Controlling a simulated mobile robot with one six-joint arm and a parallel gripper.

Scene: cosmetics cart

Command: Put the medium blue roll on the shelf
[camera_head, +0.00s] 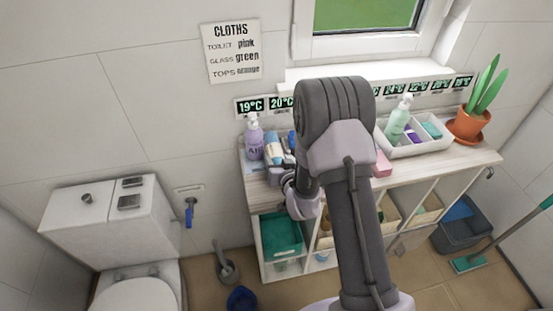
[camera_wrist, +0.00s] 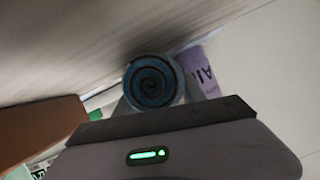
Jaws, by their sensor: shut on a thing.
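A blue roll (camera_wrist: 153,82) shows end-on in the wrist view, with a dark spiral on its round face. My gripper (camera_wrist: 155,104) is shut on it; the fingers are mostly hidden behind the dark gripper body. In the head view my gripper (camera_head: 288,182) is low at the front left of the wooden shelf top (camera_head: 253,170), partly hidden by my arm. A light blue rolled item (camera_head: 273,148) stands there behind it. I cannot tell from the head view whether this is the held roll.
A purple bottle (camera_head: 253,139) stands close by at left; it also shows in the wrist view (camera_wrist: 206,78). A white tray (camera_head: 425,146) with a green bottle (camera_head: 398,118) and a potted plant (camera_head: 467,126) are at right. A teal bin (camera_head: 281,236) sits below.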

